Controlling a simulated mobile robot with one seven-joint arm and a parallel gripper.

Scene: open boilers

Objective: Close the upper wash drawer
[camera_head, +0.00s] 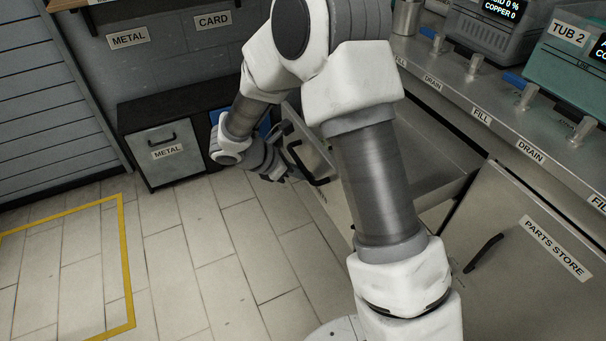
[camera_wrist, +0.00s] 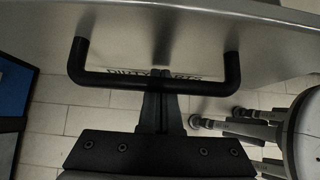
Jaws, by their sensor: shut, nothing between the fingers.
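A grey metal drawer under the steel bench stands pulled out, its hollow inside (camera_head: 432,150) showing to the right of my arm. Its front (camera_head: 318,158) carries a black bar handle (camera_head: 303,168); my arm hides part of the drawer. In the wrist view, the same handle (camera_wrist: 150,86) crosses the drawer front (camera_wrist: 200,45), over a partly covered label that seems to read "DIRTY PARTS". My gripper (camera_head: 284,176) is at the handle. Its fingers (camera_wrist: 160,104) are shut and empty, with the tips at the middle of the bar; I cannot tell whether they touch.
A "PARTS STORE" door (camera_head: 530,255) with a black handle is at the right. A cabinet with a "METAL" front (camera_head: 166,160) stands at the back left. The tiled floor (camera_head: 215,270) is clear, with a yellow line (camera_head: 124,265). Tub units stand on the bench.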

